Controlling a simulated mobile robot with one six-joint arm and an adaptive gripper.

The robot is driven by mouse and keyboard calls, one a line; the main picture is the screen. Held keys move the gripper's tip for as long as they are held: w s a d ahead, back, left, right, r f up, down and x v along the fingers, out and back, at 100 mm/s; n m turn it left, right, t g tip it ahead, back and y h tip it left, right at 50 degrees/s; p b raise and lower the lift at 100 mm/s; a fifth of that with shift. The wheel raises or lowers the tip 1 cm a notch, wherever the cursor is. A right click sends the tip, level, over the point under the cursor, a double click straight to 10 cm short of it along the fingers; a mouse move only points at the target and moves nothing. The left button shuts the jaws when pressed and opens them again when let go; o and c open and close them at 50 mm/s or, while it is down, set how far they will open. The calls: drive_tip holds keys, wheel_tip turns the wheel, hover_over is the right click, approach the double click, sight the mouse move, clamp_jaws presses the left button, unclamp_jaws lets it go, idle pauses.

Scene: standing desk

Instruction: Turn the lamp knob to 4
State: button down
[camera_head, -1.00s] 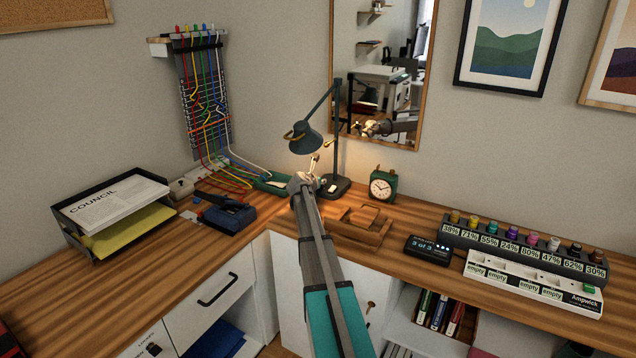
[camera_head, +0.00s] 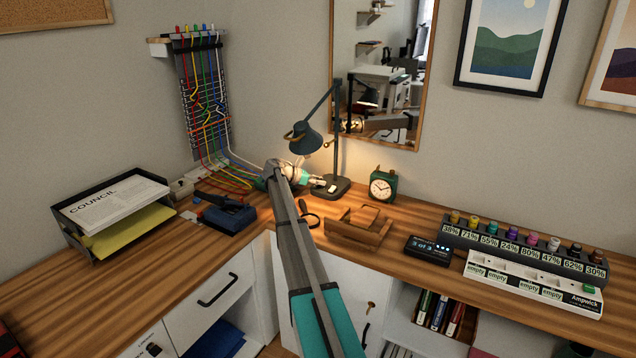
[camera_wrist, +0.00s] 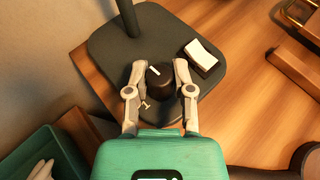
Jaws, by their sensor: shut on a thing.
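The dark desk lamp (camera_head: 305,139) stands on the desk below the mirror, its light on. Its dark base (camera_wrist: 115,47) fills the upper middle of the wrist view. The round black knob (camera_wrist: 160,80) sits on the base, with a white pointer line towards the upper left. My gripper (camera_wrist: 160,66) is shut on the knob, one pale finger on each side. A white rocker-like plate (camera_wrist: 202,54) lies on the base right of the knob.
A green clock (camera_head: 382,187) stands right of the lamp, and a wooden holder (camera_head: 355,229) in front. A green tray (camera_wrist: 45,160) lies near my gripper at lower left. The mirror (camera_head: 425,90) hangs behind.

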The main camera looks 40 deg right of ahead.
drive_tip(key=m+g+y, duration=0.1)
drive_tip(key=m+g, duration=0.2)
drive_tip(key=m+g+y, duration=0.1)
drive_tip(key=shift+d+g+y, duration=0.25)
drive_tip(key=shift+g+y, duration=0.05)
drive_tip(key=shift+s+m+g+y, duration=0.2)
drive_tip(key=shift+m+g+y, duration=0.7)
drive_tip(key=shift+m, duration=0.4)
drive_tip(key=shift+a, duration=0.1)
drive_tip(key=c, duration=0.7)
unclamp_jaws()
drive_tip(key=shift+o, duration=1.1)
drive_tip(key=shift+w, duration=0.1)
